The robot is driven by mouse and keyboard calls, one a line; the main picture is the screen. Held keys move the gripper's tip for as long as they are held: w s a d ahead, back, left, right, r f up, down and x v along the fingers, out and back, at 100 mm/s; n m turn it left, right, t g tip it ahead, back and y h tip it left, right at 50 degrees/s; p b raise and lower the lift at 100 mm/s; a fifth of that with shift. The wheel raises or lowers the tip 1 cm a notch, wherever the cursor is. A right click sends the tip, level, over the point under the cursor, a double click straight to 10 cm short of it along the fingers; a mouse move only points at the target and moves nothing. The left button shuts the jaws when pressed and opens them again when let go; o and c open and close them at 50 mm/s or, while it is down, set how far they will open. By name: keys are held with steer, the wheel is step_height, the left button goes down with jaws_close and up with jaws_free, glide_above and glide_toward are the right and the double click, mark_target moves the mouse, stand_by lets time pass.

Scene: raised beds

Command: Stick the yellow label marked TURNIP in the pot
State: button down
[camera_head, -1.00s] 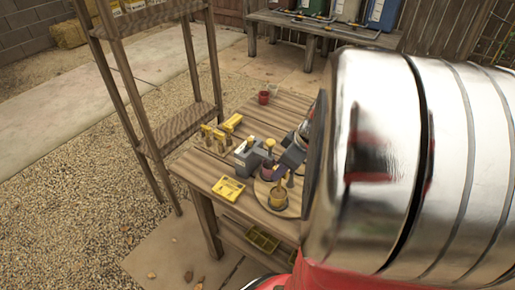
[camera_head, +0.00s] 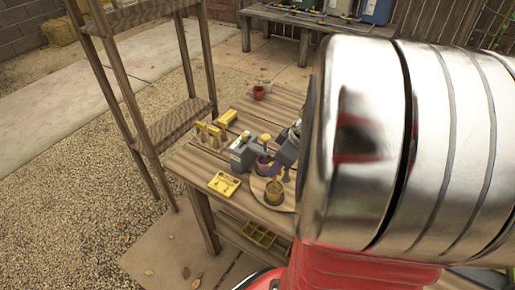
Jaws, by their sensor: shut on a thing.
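My gripper (camera_head: 277,171) is small in the picture, pointing down over the work table (camera_head: 193,158), partly hidden by my arm. It is shut on the yellow label (camera_head: 275,184), of which only a small yellow patch shows; its lettering is too small to read. Just below is a brownish pot (camera_head: 274,196) on a round wooden board (camera_head: 260,185). I cannot tell whether the label touches the soil. A second, purplish pot (camera_head: 262,165) stands close behind, with a yellow piece (camera_head: 265,138) above it.
A grey box (camera_head: 240,154) and upright yellow items (camera_head: 208,134) stand left of the pots. A flat yellow pack (camera_head: 223,184) lies near the front edge. A red pot (camera_head: 259,93) is at the back. A wooden shelf (camera_head: 172,125) rises at left. My arm hides the table's right side.

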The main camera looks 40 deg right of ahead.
steer(key=shift+f, duration=1.9)
stand_by(0.9)
steer(key=c, duration=1.7)
jaws_free()
steer(key=v, duration=1.3)
steer(key=shift+s+r, duration=0.2)
steer(key=shift+r, duration=0.1)
